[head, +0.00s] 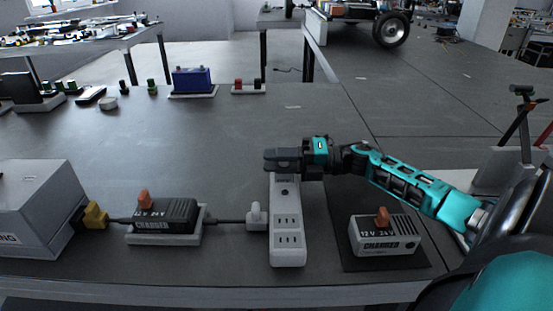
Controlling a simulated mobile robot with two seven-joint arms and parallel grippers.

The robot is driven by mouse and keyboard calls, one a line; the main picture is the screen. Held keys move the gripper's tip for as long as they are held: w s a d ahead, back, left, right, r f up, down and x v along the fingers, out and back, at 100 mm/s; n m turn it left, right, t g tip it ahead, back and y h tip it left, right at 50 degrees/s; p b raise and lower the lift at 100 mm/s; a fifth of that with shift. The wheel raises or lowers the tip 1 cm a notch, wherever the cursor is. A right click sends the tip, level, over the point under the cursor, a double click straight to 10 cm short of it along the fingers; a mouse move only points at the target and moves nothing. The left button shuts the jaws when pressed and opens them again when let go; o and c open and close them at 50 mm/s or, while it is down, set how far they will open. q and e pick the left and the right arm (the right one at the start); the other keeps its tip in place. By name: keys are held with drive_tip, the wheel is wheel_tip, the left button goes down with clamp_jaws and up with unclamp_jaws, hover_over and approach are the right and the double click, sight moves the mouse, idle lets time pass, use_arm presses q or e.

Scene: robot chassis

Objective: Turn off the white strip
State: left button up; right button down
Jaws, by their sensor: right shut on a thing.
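The white strip (288,222) lies lengthwise on the dark table, with its sockets facing up and a small dark round button near its far end. My right gripper (270,161) reaches in from the right and covers the strip's far end. It is shut on the strip there, and its fingers hide that end and their exact contact. A white plug (256,216) sits at the strip's left side, with a cable running left. My left gripper is not in view.
A black charger (165,218) in a white tray stands left of the strip, beside a grey box (40,208) with a yellow connector (95,215). A white charger (384,235) stands on a dark mat to the right. A blue box (192,79) sits at the back; the table middle is clear.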

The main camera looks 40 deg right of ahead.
drive_tip(key=shift+s+a+f+n+b, duration=0.1)
drive_tip(key=shift+s+a+n+b, duration=0.1)
drive_tip(key=shift+n, duration=0.35)
drive_tip(key=shift+s+a+f+n+b, duration=0.1)
drive_tip(key=shift+s+n+b, duration=0.05)
drive_tip(key=shift+n, duration=0.4)
drive_tip(key=c, duration=0.9)
unclamp_jaws()
drive_tip(key=v, duration=1.3)
drive_tip(key=shift+r+p, duration=0.1)
drive_tip(key=shift+p, duration=0.25)
